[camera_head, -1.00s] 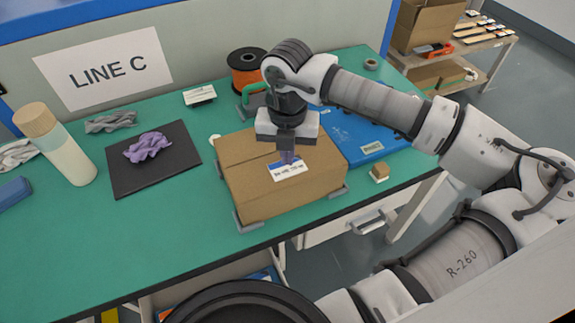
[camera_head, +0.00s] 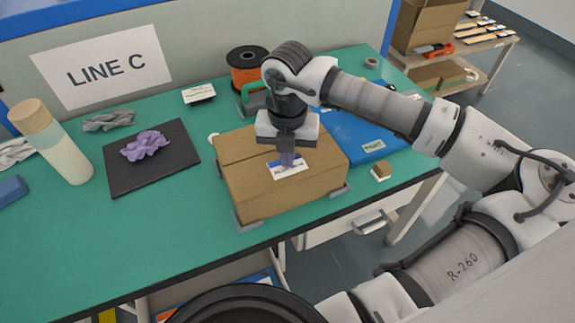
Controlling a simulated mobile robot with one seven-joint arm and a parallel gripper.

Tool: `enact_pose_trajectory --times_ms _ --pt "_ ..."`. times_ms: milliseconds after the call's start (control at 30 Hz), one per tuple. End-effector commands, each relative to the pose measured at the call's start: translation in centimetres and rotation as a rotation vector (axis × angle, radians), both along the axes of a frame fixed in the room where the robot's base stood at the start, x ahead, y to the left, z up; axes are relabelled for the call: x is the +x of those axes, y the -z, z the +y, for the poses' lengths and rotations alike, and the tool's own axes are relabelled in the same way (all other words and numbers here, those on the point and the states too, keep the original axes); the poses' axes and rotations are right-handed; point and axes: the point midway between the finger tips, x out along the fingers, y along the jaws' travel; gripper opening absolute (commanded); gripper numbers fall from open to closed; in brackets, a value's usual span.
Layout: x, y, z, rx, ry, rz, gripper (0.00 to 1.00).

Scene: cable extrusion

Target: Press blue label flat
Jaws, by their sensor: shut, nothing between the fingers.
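The blue and white label (camera_head: 288,173) lies on the top of a brown cardboard box (camera_head: 245,182), close to the top's front edge. It looks flat; its upper middle part is hidden by my fingers. My gripper (camera_head: 288,163) points straight down over the label, fingers shut with nothing between them. The fingertips appear to touch the label or hover just over it; I cannot tell which. The box sits on the green bench top (camera_head: 130,235), held between grey corner brackets (camera_head: 247,222).
A black mat (camera_head: 170,178) with a crumpled purple cloth (camera_head: 145,145) and a wooden-capped bottle (camera_head: 60,150) are at left. An orange spool (camera_head: 247,68) stands behind the box. A blue flat case (camera_head: 350,133) lies right of it. The front left bench is clear.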

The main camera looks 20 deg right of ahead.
Motion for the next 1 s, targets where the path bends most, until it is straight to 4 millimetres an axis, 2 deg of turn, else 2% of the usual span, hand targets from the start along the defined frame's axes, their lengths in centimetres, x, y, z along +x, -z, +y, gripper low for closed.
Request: enact_pose_trajectory --times_ms 567,1000 --pt "0.0 0.0 0.0 0.0 0.0 0.0 0.0" --pt "0.0 -5.0 0.0 -0.001 0.0 -0.002 0.0"
